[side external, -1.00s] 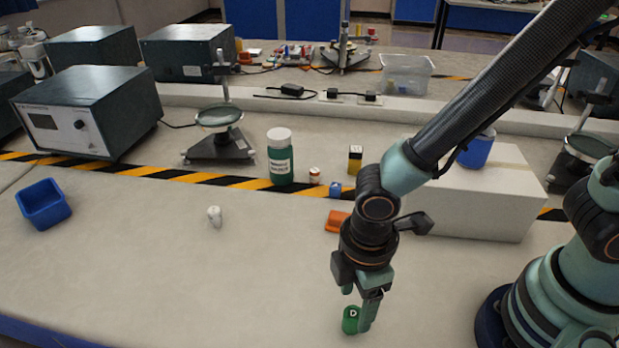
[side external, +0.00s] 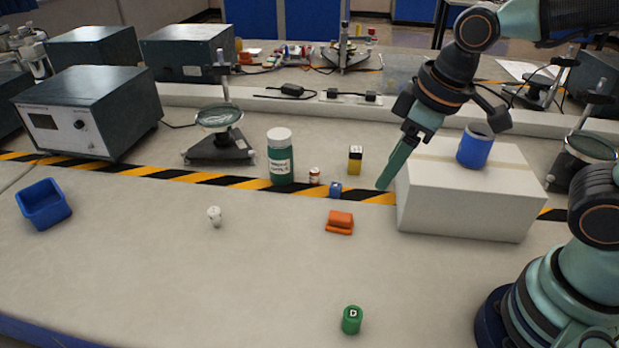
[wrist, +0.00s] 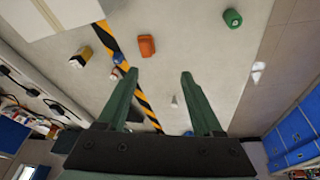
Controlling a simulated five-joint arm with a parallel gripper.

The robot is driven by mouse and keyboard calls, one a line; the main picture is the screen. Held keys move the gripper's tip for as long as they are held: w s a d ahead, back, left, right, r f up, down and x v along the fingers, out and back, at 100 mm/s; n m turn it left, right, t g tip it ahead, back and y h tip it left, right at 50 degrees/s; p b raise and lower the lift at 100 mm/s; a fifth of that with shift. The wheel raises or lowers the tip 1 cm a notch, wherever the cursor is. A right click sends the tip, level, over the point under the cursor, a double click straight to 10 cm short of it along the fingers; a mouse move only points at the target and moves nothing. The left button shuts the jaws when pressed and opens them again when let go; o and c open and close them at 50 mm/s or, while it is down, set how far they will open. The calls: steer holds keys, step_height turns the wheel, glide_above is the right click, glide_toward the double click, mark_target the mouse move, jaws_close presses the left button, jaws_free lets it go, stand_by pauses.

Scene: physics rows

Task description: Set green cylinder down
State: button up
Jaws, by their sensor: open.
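The green cylinder (side external: 352,320), marked with a white D on top, stands upright on the bench near the front edge in the side external view. It also shows at the upper right of the wrist view (wrist: 233,18). My gripper (side external: 384,186) is raised well away from it, beside the left side of the white box. In the wrist view my gripper (wrist: 158,76) has its two fingers apart with nothing between them.
A white box (side external: 465,205) with a blue cup (side external: 475,147) on it stands at the right. An orange block (side external: 339,223), a small white item (side external: 215,216), a green-labelled bottle (side external: 280,158) and a blue bin (side external: 43,204) are on the bench. The front middle is clear around the cylinder.

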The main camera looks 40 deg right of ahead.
steer(key=d+r+m+t+h, duration=0.1)
steer(key=d+r+m, duration=0.3)
steer(key=d, duration=0.4)
steer(key=shift+w+d+m+t, duration=0.15)
steer(key=shift+d+m+t, duration=0.25)
steer(key=shift+m+t, duration=0.25)
